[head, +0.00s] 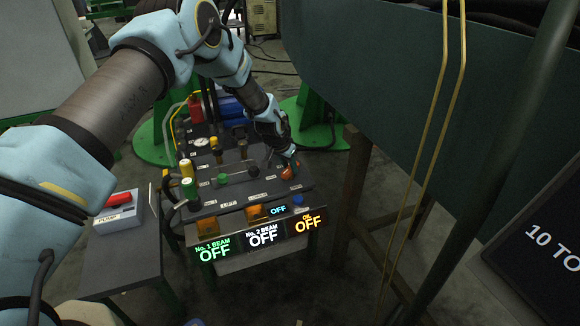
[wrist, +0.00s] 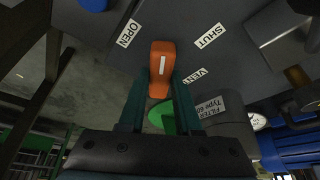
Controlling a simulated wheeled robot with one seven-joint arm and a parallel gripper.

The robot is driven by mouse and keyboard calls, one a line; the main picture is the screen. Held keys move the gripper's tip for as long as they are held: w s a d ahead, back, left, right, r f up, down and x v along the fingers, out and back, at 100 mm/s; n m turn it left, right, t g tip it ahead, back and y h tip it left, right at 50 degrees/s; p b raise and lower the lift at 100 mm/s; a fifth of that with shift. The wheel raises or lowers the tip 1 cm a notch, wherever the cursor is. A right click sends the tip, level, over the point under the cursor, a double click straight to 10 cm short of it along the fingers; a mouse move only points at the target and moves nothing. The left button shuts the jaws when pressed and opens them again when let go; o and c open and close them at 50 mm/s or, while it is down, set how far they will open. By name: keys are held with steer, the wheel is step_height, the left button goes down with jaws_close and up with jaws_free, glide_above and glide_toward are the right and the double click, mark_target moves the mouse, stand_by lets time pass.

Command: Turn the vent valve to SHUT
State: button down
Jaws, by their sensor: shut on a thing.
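The vent valve has an orange handle with a white line, seen in the wrist view (wrist: 161,64) and small in the head view (head: 288,173). My gripper (wrist: 162,82) is shut on the handle, one finger on each side; it also shows at the right end of the panel in the head view (head: 285,158). In the wrist view, the OPEN label (wrist: 128,33) is to the left of the handle and the SHUT label (wrist: 210,36) to the right. The white line points up the picture, between the two labels. The VENT label (wrist: 194,76) is beside my right finger.
The control panel (head: 235,193) carries several knobs, buttons and lit displays (head: 262,237). A pump box with a red switch (head: 119,200) stands at its left. A dark green tank (head: 370,75) and wooden post (head: 352,185) are close on the right.

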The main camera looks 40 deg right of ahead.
steer(key=m+g, duration=0.1)
steer(key=m, duration=0.2)
steer(key=shift+w+m+b, duration=0.15)
steer(key=shift+m+b, duration=0.15)
steer(key=shift+b, duration=0.1)
steer(key=shift+m+g+b, duration=0.55)
steer(key=shift+m+g, duration=0.25)
steer(key=shift+m, duration=0.8)
steer(key=c, duration=0.6)
jaws_free()
steer(key=p+v, duration=0.1)
steer(key=v, duration=0.9)
steer(key=shift+r+p, duration=0.35)
steer(key=shift+p, duration=0.05)
